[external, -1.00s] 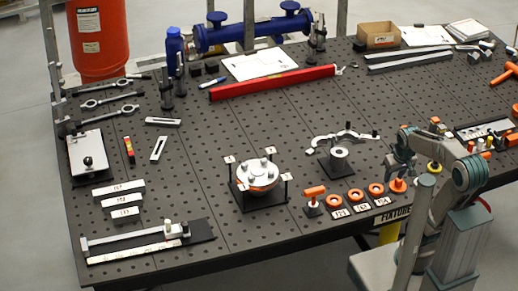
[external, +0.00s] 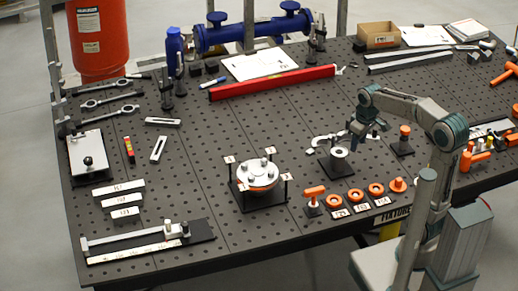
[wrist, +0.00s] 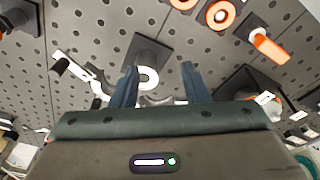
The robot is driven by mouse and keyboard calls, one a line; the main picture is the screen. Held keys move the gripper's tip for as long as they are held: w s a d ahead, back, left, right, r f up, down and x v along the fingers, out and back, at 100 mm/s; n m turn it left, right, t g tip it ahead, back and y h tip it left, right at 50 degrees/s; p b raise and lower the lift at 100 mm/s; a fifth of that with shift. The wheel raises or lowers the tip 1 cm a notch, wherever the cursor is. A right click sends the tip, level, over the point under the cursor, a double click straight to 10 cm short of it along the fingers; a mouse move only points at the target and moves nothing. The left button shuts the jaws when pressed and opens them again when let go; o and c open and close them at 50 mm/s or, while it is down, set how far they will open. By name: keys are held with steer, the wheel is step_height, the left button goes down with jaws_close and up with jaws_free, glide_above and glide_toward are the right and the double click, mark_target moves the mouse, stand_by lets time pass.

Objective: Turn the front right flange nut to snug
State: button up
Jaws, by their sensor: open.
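The round silver flange (external: 262,168), with an orange band low on its side, stands on a black base among thin posts with small white tags. Several nuts or studs show on its top, but they are too small to tell which is the front right nut or how tight it is. My gripper (external: 357,136) is right of the flange, above the table, and apart from it. In the wrist view my gripper (wrist: 160,84) is open, its two blue-grey fingers apart with nothing held. The flange area at the right of that view is largely hidden behind my gripper's body.
A silver ring (external: 339,153) on a black plate lies below my gripper, with a curved metal arm (external: 322,140) beside it. Orange rings (external: 357,195) and an orange T-handle (external: 314,191) line the front. An orange-topped knob (external: 404,134) stands right.

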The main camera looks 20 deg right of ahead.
steer(key=w+a+r+n, duration=0.3)
steer(key=w+a+n, duration=0.1)
steer(key=a, duration=0.4)
step_height(320, 180, up, 2)
steer(key=n+g+p, duration=0.2)
steer(key=n+p, duration=0.1)
steer(key=n, duration=0.5)
glide_above(271, 172)
step_height(271, 172, down, 14)
steer(key=shift+s+r, duration=0.1)
steer(key=shift+r, duration=0.15)
jaws_close()
